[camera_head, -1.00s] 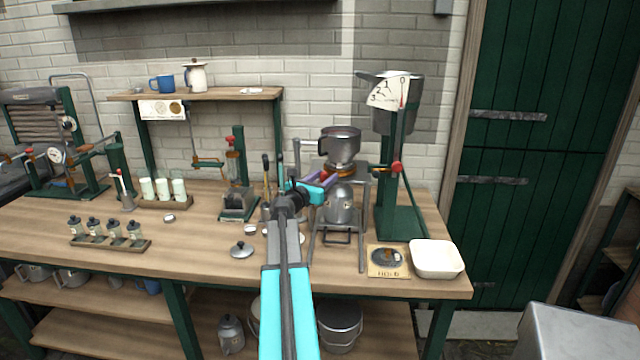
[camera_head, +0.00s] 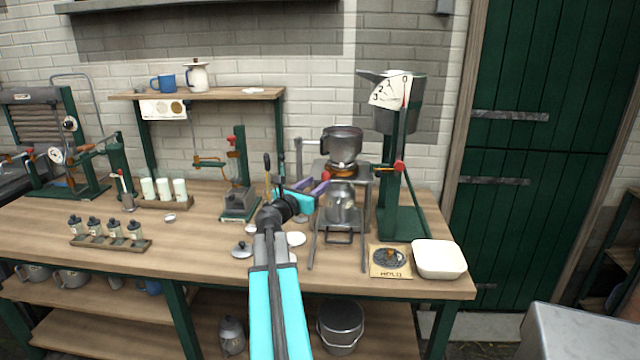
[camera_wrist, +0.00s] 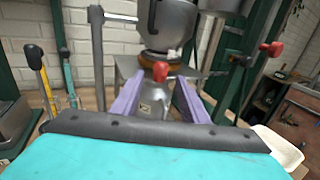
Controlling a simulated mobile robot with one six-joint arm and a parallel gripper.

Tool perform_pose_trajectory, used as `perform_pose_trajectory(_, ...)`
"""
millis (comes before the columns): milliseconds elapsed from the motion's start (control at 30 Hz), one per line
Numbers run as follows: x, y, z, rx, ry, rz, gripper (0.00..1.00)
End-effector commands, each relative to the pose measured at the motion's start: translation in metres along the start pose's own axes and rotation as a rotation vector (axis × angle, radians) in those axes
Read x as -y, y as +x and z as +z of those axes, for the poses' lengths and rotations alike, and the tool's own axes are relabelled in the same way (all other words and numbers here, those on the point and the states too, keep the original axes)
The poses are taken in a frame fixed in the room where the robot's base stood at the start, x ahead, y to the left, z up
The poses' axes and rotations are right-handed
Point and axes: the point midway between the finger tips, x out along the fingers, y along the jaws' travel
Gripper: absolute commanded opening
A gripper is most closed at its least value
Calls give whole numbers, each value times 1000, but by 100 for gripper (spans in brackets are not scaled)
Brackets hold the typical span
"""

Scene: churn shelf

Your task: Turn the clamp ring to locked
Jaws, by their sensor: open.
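The clamp ring (camera_head: 344,172) is an orange-brown band under a metal bowl (camera_head: 342,145) on a grey metal stand. In the wrist view the ring (camera_wrist: 163,58) sits above a metal can, with a red knob (camera_wrist: 160,71) at its front. My gripper (camera_head: 321,189) is open, its purple fingers pointing at the stand. In the wrist view my gripper (camera_wrist: 161,84) has the knob between its fingertips in the picture, with a gap on each side. I cannot tell whether the knob is at their depth. No lock marking is readable.
A green stand with a hanging vessel (camera_head: 418,115) and a red-knobbed lever (camera_head: 398,167) is right of the ring. Upright yellow and teal handles (camera_wrist: 35,58) stand left of my gripper.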

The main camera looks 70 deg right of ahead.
Motion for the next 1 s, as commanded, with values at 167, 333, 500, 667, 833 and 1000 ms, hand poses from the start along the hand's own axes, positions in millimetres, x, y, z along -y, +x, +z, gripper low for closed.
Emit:
perform_pose_trajectory(167,2,-23,-1,0,0,1,40)
perform_pose_trajectory(333,2,-43,-1,0,0,1,40)
perform_pose_trajectory(500,2,-60,-1,1,0,0,40)
perform_pose_trajectory(667,2,-69,0,1,0,0,40)
perform_pose_trajectory(833,2,-71,0,0,0,-1,40)
perform_pose_trajectory(1000,2,-71,0,0,0,-1,40)
